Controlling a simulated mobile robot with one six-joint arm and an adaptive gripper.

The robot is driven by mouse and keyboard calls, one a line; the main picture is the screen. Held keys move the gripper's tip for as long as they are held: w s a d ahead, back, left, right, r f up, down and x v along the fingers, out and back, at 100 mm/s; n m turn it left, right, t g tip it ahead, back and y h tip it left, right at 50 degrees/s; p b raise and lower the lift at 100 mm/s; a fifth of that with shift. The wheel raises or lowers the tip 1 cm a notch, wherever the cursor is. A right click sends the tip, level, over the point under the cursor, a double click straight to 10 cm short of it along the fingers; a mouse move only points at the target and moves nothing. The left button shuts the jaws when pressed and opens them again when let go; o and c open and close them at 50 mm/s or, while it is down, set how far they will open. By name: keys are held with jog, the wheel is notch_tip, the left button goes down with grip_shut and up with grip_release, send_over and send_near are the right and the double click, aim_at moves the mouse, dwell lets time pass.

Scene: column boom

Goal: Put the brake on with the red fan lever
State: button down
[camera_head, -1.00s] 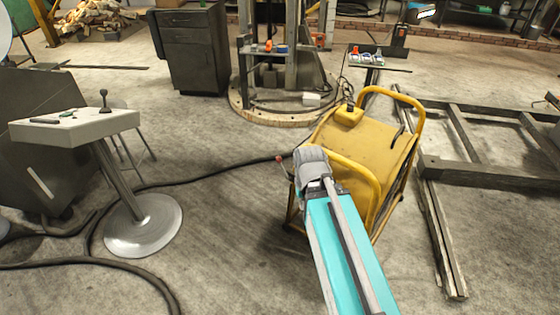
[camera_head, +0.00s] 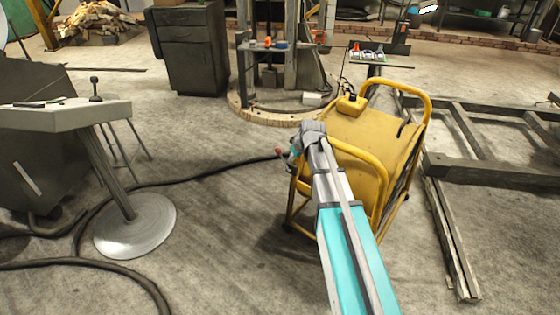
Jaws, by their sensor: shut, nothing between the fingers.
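A small stand (camera_head: 375,64) at the back, right of centre, carries several small coloured handles. The red one (camera_head: 356,47) at its left end best fits the red fan lever, but it is too small for me to tell its shape or setting. A red ball knob (camera_head: 279,152) also shows at the left side of the yellow machine (camera_head: 370,137). My arm reaches up from the bottom edge in front of this machine, and its far end bends away beside the knob. My gripper's fingers are hidden behind the arm. The handles on the stand are well beyond the arm.
A grey pedestal console (camera_head: 70,117) with a black joystick stands at left. Black cable (camera_head: 215,172) crosses the floor. A column on a round base (camera_head: 270,116) stands behind the machine. Timber beams (camera_head: 480,172) lie at right.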

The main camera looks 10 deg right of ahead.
jog(key=w+d+f+n+t+b, duration=0.2)
jog(key=w+f+b, duration=0.1)
jog(key=w, duration=0.7)
jog(key=shift+w+y+b, duration=0.25)
jog(key=shift+y+b, duration=0.05)
jog(key=shift+b, duration=0.2)
jog(key=shift+f, duration=0.25)
jog(key=b, duration=0.8)
send_near(279, 152)
notch_tip(279, 152, down, 4)
jog(key=shift+w+a+f+b, duration=0.25)
jog(key=shift+w+a+f, duration=0.05)
jog(key=shift+w, duration=0.4)
jog(key=shift+w+a+f+b, duration=0.25)
jog(key=shift+w+a+f, duration=0.05)
jog(key=shift+w, duration=0.4)
jog(key=shift+w+a+f+b, duration=0.25)
jog(key=shift+w+f, duration=0.1)
jog(key=shift+w, duration=0.4)
